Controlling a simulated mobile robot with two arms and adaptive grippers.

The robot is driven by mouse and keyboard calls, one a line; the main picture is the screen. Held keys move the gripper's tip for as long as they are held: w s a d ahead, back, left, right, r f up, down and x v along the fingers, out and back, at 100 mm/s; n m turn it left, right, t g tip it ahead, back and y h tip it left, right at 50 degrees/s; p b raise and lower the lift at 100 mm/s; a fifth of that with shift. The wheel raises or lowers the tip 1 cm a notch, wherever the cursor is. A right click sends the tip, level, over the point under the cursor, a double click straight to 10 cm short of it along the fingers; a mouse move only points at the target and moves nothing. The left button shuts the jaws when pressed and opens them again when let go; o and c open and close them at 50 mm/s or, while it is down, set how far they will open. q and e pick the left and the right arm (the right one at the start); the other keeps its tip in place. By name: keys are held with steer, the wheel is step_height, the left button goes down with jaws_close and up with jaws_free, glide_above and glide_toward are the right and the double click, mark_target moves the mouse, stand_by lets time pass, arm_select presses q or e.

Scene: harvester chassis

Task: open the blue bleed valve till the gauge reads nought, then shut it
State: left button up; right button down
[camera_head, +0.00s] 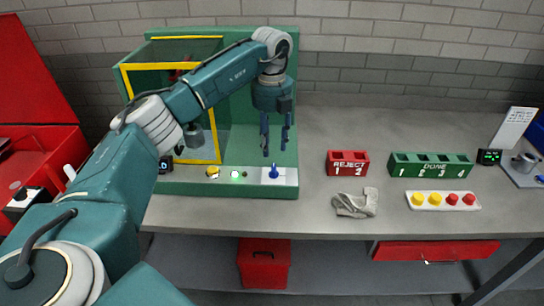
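The blue bleed valve (273,173) is a small blue knob on a white plate at the right end of the green machine's front ledge. My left gripper (275,149) points down just above it, fingers apart and empty, with a small gap showing between the fingertips and the knob. A small dark dial or display (165,164), which may be the gauge, shows at the ledge's left, partly behind my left arm. Its pale mark is too small to read surely. My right gripper is out of view.
The green machine (225,188) has a yellow-framed guard (214,140), a yellow knob (213,172) and a lit green lamp (235,174). To the right are a red reject rack (347,157), a green done rack (430,158), a grey cloth (356,204) and a button tray (443,206).

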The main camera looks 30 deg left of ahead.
arm_select(q)
steer(key=shift+r, duration=1.4)
